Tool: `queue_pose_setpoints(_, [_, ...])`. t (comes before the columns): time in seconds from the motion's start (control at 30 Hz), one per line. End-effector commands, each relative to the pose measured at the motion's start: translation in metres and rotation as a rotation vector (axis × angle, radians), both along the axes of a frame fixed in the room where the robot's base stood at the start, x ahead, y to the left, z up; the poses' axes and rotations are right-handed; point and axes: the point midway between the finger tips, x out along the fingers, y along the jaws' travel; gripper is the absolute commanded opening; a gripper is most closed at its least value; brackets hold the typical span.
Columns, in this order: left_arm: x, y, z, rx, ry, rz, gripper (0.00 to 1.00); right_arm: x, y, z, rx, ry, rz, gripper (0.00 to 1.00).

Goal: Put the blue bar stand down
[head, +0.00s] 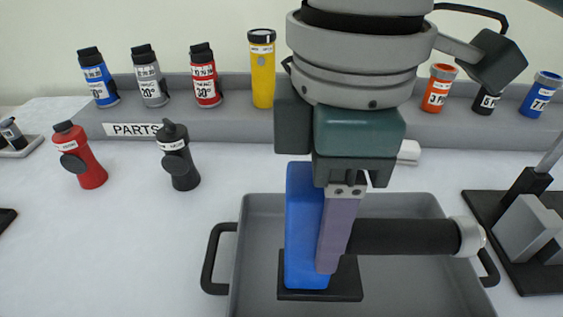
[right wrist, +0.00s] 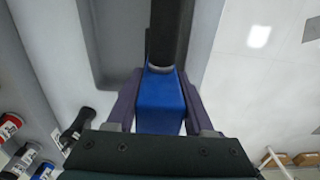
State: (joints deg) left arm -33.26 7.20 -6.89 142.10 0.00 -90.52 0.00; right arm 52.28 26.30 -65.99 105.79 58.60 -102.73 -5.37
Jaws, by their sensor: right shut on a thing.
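The blue bar stand (head: 304,240) is a tall blue upright on a black square base (head: 318,292), with a black cylindrical bar (head: 405,237) sticking out to the right and ending in a silver cap. My right gripper (head: 330,262) is shut on the blue upright, seen from above in the head view. In the right wrist view the blue upright (right wrist: 161,100) sits between both purple fingers. The stand is upright over the grey tray (head: 258,212); whether its base touches the tray floor I cannot tell. My left gripper is not in view.
A red bottle (head: 84,160) and a black bottle (head: 179,160) stand left of the tray. Several labelled containers sit on the grey parts rack (head: 240,128) behind. A black-based fixture (head: 525,230) stands close to the tray's right.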

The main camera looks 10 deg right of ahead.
Motion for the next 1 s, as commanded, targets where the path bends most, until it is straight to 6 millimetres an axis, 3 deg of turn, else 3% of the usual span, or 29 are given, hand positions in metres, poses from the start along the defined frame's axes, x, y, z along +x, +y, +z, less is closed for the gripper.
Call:
queue_pose_setpoints(0.5, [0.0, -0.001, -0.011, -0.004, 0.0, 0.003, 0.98, 0.0, 0.0, -0.062, 0.001, 0.0, -0.001, 0.0])
queue_pose_setpoints(0.9, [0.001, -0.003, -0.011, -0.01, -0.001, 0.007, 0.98, 0.0, 0.0, -0.066, 0.001, -0.002, 0.0, 0.0])
queue_pose_setpoints(0.93, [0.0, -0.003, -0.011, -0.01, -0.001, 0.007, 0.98, 0.0, 0.0, -0.068, 0.001, -0.001, 0.0, 0.53])
queue_pose_setpoints(1.0, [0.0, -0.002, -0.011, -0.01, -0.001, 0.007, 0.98, 0.0, 0.0, -0.067, 0.001, -0.001, 0.0, 0.61])
